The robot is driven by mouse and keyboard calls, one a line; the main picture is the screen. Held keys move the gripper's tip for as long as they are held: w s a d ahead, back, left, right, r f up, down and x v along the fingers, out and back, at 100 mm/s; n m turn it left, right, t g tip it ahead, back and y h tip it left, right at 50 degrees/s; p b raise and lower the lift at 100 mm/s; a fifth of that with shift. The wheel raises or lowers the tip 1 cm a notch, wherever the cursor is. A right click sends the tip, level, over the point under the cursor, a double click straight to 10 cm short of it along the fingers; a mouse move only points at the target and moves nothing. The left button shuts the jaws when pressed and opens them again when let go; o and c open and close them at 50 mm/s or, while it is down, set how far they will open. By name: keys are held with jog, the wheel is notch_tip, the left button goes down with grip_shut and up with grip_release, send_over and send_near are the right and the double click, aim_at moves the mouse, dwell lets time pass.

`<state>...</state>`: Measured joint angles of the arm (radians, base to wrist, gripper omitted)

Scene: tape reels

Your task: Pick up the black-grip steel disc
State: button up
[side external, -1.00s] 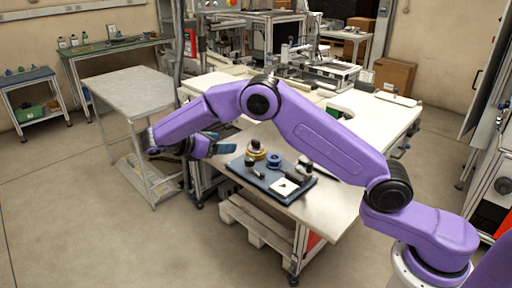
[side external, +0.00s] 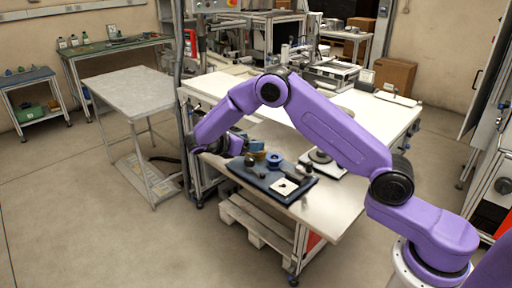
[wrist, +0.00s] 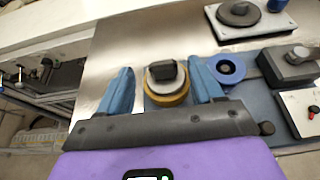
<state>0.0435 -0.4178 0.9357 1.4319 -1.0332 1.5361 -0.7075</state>
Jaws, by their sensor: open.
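The steel disc with a black grip (wrist: 165,72) lies on top of a yellow reel (wrist: 170,98) in the wrist view. My gripper (wrist: 161,66) is open, with one blue finger to the left of the disc and reel and the other to the right. A gap shows on the left side; the right finger looks close to the reel. In the side external view my gripper (side external: 243,145) is low over the far left part of the dark tray (side external: 262,182), and the disc is largely hidden there.
A blue reel (wrist: 227,69) stands close by the right finger. A grey block (wrist: 288,66) and a white square plate (wrist: 303,110) are on the tray farther right. A white base with a dark-knobbed disc (wrist: 238,14) stands beyond. Bare table lies left of the gripper.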

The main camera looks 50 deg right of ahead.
jog(key=shift+s+x, duration=0.2)
jog(key=shift+x, duration=2.4)
jog(key=c, duration=1.2)
